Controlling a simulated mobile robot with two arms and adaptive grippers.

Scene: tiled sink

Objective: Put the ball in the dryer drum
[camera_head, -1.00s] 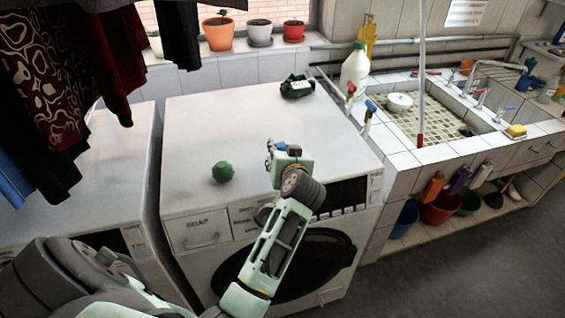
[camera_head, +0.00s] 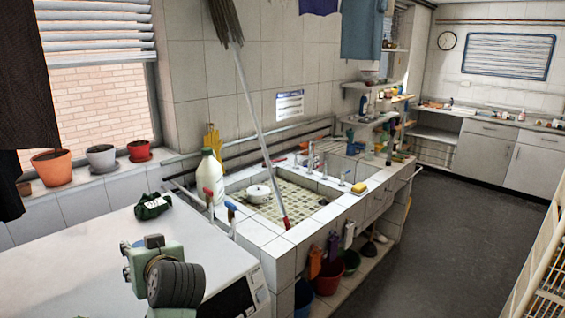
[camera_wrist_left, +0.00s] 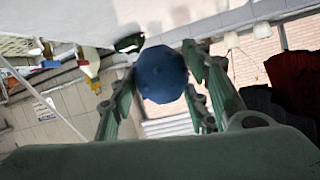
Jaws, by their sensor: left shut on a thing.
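A dark blue ball (camera_wrist_left: 161,74) sits between the fingers of my left gripper (camera_wrist_left: 160,85) in the left wrist view. The gripper is shut on it. Only the right edge of that machine's front, with a dark panel (camera_head: 232,301), shows. No drum opening is in view. My right gripper is not in view.
A dark green packet (camera_head: 152,206) lies at the back of the machine top. A white jug (camera_head: 208,178) stands beside the tiled sink (camera_head: 315,205). A mop handle (camera_head: 262,125) leans into the sink. The floor (camera_head: 425,235) at right is clear.

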